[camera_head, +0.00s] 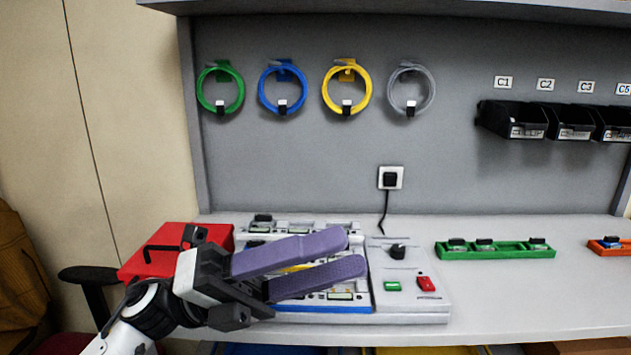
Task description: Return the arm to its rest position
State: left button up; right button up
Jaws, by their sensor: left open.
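My left gripper (354,254) comes in from the lower left with its two purple fingers spread apart and nothing between them. It is over a white rack (372,318) on the bench, which holds several small devices, and hides part of it. I cannot tell the height between the fingers and the rack. My left arm (130,325) reaches in from the bottom left corner. My right gripper is not in the picture.
A white box (415,310) with a green and a red button is right of the rack. A red case (160,260) is behind my left wrist. A green tray (500,252) and an orange tray (615,250) are farther right. Coloured cables hang on the back wall; bare bench (540,300) lies at right.

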pick_arm(q)
jog(key=w+a+f+n+t+y, duration=0.2)
jog(key=w+f+n+t, duration=0.3)
jog(key=n+t, duration=0.45)
jog(key=w+a+f+n+t+y, duration=0.25)
jog(key=f+n+t, duration=0.45)
jog(key=n, duration=0.4)
jog(key=a+f+n+t+y+b, duration=0.1)
jog(key=a+f+n+t+y, duration=0.15)
jog(key=f+n+y, duration=0.5)
jog(key=a+f+n+t+y+b, duration=0.15)
jog(key=a+f+n, duration=0.3)
jog(key=f, duration=0.55)
jog(key=s+a+f+n+g+y, duration=0.2)
jog(key=s+f+n+g+y, duration=0.1)
jog(key=s+f, duration=0.7)
jog(key=s+a+f+n+g+y, duration=0.3)
jog(key=s+f+n+g, duration=0.2)
jog(key=s+f, duration=0.6)
notch_tip(320, 180, down, 4)
jog(key=shift+a+f+n+g, duration=0.2)
jog(key=shift+n+g, duration=0.15)
jog(key=shift+g, duration=0.4)
jog(key=shift+w, duration=0.1)
